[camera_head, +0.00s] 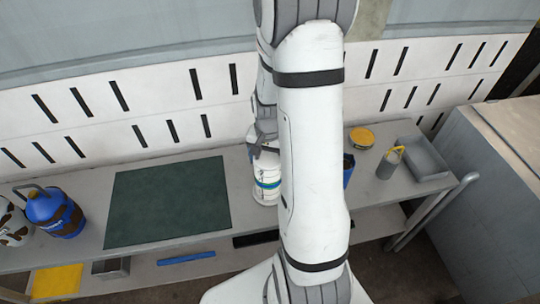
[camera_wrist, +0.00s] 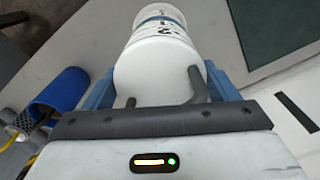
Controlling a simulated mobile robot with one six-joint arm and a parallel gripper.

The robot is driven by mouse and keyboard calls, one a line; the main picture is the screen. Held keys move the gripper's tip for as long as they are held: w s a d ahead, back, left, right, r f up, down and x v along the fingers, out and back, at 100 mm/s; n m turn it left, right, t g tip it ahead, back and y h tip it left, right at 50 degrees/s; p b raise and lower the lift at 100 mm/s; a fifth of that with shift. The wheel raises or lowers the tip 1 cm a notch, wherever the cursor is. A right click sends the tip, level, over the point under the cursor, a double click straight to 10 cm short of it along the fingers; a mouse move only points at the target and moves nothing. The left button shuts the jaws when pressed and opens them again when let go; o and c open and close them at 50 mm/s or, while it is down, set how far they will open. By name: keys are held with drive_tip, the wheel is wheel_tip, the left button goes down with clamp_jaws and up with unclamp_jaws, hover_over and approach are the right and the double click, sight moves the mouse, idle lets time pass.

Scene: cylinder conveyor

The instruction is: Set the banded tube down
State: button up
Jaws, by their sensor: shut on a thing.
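The banded tube (camera_head: 266,187) is a white cylinder with a blue and green band around it. In the head view it is upright or nearly so over the grey bench, right of the dark green mat; my arm hides part of its right side. My gripper (camera_head: 263,147) is at its upper end, partly hidden by my arm. In the wrist view the tube (camera_wrist: 158,62) lies between the bluish fingers of my gripper (camera_wrist: 163,88), which is shut on it. I cannot tell whether its base touches the bench.
The dark green mat (camera_head: 168,203) lies flat and empty on the bench. A blue canister (camera_head: 58,214) stands at left. A yellow-topped tin (camera_head: 361,138), a grey yellow-handled container (camera_head: 387,165) and a grey tray (camera_head: 424,160) are at right. A blue cup (camera_wrist: 62,88) shows in the wrist view.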

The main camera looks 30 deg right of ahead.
drive_tip(key=shift+f, duration=0.1)
drive_tip(key=o, duration=1.6)
wheel_tip(320, 180, up, 12)
drive_tip(key=shift+f+b, duration=0.1)
drive_tip(key=shift+b, duration=0.35)
drive_tip(key=s+a+r+n+t, duration=0.3)
drive_tip(key=s+a+r+n, duration=0.5)
drive_tip(key=s+a, duration=0.3)
drive_tip(key=shift+s+a+r+n, duration=0.2)
drive_tip(key=shift+s+r+n, duration=0.1)
drive_tip(key=shift+s+r, duration=0.55)
drive_tip(key=shift+f, duration=0.15)
